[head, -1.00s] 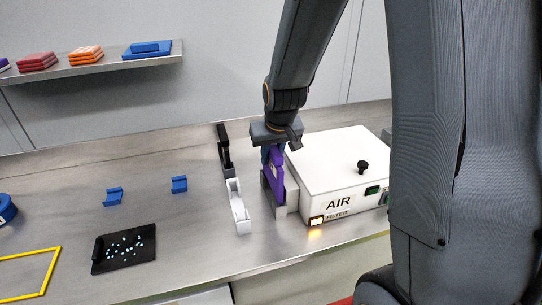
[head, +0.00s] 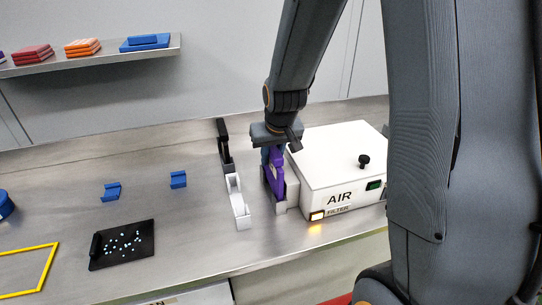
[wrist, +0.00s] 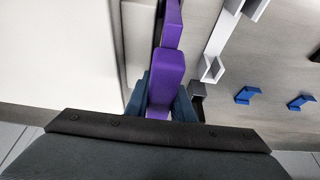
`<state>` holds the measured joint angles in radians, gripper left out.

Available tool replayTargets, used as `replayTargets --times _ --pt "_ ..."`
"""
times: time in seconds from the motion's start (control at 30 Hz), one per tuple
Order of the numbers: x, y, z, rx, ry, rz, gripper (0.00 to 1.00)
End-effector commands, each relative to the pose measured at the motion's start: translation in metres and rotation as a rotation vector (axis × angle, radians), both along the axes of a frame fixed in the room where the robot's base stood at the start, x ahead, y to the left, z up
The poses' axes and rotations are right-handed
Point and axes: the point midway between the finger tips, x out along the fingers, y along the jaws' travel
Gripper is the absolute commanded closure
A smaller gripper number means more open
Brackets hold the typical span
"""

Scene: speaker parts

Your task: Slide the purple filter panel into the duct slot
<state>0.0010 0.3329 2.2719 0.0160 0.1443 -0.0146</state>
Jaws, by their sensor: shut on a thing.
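The purple filter panel (head: 277,182) stands upright at the left side of the white AIR filter box (head: 335,165). My gripper (head: 272,152) is shut on its upper part from above. The panel's lower part is within or right beside the grey duct slot (head: 292,196); how deep it sits I cannot tell. In the wrist view the panel (wrist: 166,75) lies between the blue fingers of my gripper (wrist: 163,105), with the white box (wrist: 60,50) to its left. The slot's inside is hidden.
A white holder (head: 239,205) and a black holder (head: 224,145) stand just left of the slot. Blue brackets (head: 178,180), a black tray with small pale pieces (head: 150,240) and a yellow frame (head: 45,270) lie farther left. The bench between is clear.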

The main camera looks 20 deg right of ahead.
Motion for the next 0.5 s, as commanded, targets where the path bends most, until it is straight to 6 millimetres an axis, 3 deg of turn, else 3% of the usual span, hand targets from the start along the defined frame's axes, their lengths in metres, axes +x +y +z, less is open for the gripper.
replayTargets --times 0.17,0.2,0.3,0.5 --pt "0.0003 0.0000 -0.0043 0.000 0.000 0.000 1.00" --pt "0.0003 0.0000 -0.0039 0.000 -0.001 0.000 0.73" --pt "0.0002 0.0000 -0.0036 0.000 -0.001 0.000 0.56" --pt "0.0001 0.0000 -0.0036 0.000 0.000 0.000 0.56"
